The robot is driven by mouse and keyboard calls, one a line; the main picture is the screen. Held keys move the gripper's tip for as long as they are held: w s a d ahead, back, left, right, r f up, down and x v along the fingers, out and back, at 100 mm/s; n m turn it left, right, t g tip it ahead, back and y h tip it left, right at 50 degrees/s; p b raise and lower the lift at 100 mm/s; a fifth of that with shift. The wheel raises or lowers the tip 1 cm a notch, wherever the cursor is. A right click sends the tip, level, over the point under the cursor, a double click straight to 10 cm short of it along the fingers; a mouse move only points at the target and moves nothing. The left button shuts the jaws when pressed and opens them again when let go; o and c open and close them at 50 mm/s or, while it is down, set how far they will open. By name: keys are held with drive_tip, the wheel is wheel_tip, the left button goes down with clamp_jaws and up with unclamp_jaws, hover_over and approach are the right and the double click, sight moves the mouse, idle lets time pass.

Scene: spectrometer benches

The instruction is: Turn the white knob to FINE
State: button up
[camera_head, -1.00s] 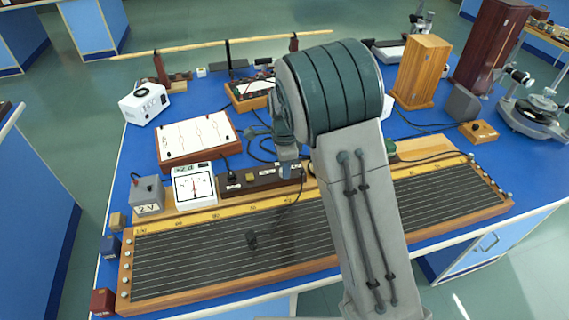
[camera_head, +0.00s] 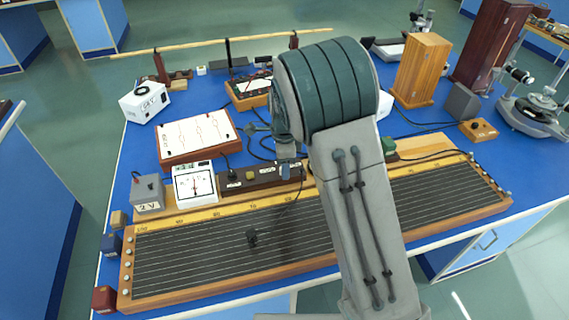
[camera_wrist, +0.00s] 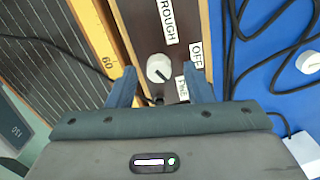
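The white knob (camera_wrist: 158,68) sits on a dark brown panel (camera_wrist: 140,16) in the wrist view. A short dark mark on it points to the lower right, on the side of the FINE label (camera_wrist: 182,89). The ROUGH label (camera_wrist: 167,20) is above it and the OFF label (camera_wrist: 196,56) to its right. My gripper (camera_wrist: 159,70) is open, with one blue finger on each side of the knob and a visible gap to each. In the head view my gripper (camera_head: 287,168) is over the brown box (camera_head: 262,178); my arm hides the knob there.
The long wire board (camera_head: 225,258) lies in front, with its yellow scale. A white meter (camera_head: 195,184) and a grey 2V box (camera_head: 147,194) stand left of the brown box. Dark cables (camera_wrist: 240,40) run beside the panel. Another white knob (camera_wrist: 309,62) shows at the right edge.

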wheel_tip(320, 180, up, 14)
drive_tip(key=shift+b, duration=0.35)
drive_tip(key=shift+d, duration=0.1)
idle(0.5)
drive_tip(key=s+d+r+n+t+y, duration=0.1)
drive_tip(key=s+d+r+n, duration=0.3)
drive_tip(key=s+d+n, duration=0.5)
drive_tip(key=s+d+f+n+t, duration=0.1)
drive_tip(key=s+d+n, duration=0.2)
drive_tip(key=s, duration=0.5)
drive_tip(key=s+d+f+n+t+h, duration=0.1)
drive_tip(key=s+d+n, duration=0.3)
drive_tip(key=s, duration=0.4)
drive_tip(key=shift+s+f+n, duration=0.3)
drive_tip(key=shift+s+f, duration=0.05)
drive_tip(key=shift+f, duration=0.4)
